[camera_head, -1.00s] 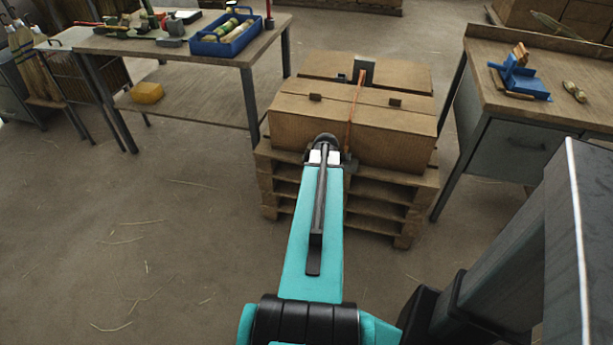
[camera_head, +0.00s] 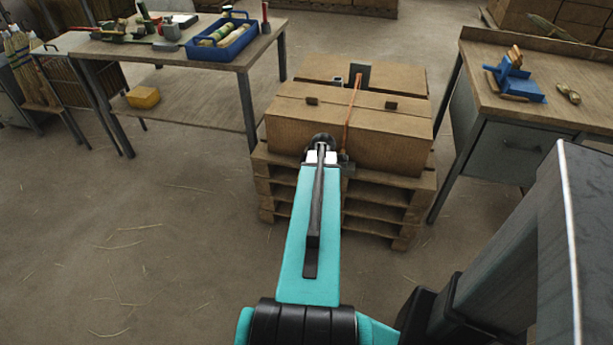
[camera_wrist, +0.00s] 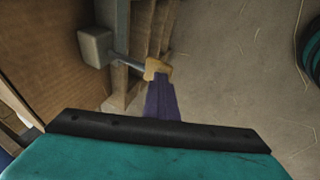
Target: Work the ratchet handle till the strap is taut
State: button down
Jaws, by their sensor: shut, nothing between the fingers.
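An orange strap (camera_head: 351,115) runs over the cardboard boxes (camera_head: 385,139) on the pallet. A dark metal fitting (camera_head: 347,162) is low on the front box face, just right of my arm's end. In the wrist view, a pale grey block (camera_wrist: 95,47) beside the box carries a short rod (camera_wrist: 130,63); I take this for the ratchet and its handle. My gripper (camera_wrist: 157,68) is shut and empty, its tan tip at the rod's end; I cannot tell whether they touch. Whether the strap is taut is unclear.
The wooden pallet (camera_head: 380,222) stands on open floor. A workbench (camera_head: 133,47) with a blue tray (camera_head: 222,37) is at the left. Another bench (camera_head: 500,93) with a blue tool (camera_head: 518,80) is close on the right.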

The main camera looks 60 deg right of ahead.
jog(key=p+v, duration=0.2)
jog(key=v, duration=0.8)
jog(key=shift+w, duration=0.2)
jog(key=p+v, duration=0.2)
jog(key=p, duration=0.4)
jog(key=shift+a, duration=0.25)
jog(key=shift+w+f, duration=0.1)
jog(key=shift+w, duration=0.05)
dwell(0.6)
